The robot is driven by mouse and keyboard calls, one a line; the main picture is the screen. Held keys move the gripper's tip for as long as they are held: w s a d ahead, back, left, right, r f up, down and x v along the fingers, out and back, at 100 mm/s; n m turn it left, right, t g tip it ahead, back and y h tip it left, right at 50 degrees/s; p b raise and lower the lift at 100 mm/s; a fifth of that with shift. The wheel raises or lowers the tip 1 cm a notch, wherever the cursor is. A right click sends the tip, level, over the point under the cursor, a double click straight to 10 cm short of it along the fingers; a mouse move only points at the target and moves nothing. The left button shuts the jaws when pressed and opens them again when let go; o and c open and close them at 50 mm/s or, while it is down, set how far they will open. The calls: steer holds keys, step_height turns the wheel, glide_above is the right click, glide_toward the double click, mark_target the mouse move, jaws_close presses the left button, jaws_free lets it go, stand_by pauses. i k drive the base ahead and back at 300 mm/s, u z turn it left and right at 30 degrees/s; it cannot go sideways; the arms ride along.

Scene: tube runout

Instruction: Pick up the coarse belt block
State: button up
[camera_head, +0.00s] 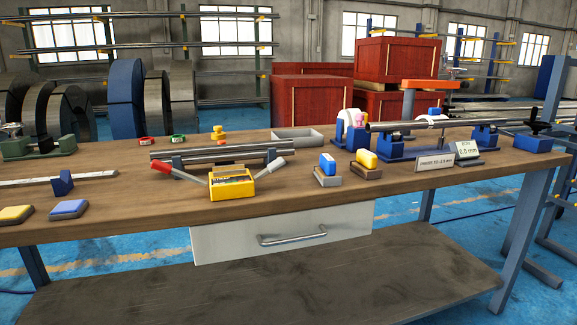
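No label marks which thing is the coarse belt block. A block with a blue top (328,163) and a pale lower part stands on the bench, right of the middle. Just right of it, a yellow block (367,159) sits on a brown base. At the bench's front left lie a flat yellow-topped pad (15,214) and a flat blue-topped pad (69,209), side by side. My gripper is not in view.
A yellow box (232,185) with grey arms stands mid-bench before steel tubes (222,155). A long tube (440,123) rests on blue supports at the right. A grey tray (297,138) is behind.

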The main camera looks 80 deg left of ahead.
mark_target(365, 163)
steer(key=u, duration=4.25)
steer(key=i, duration=1.85)
steer(key=z, duration=3.25)
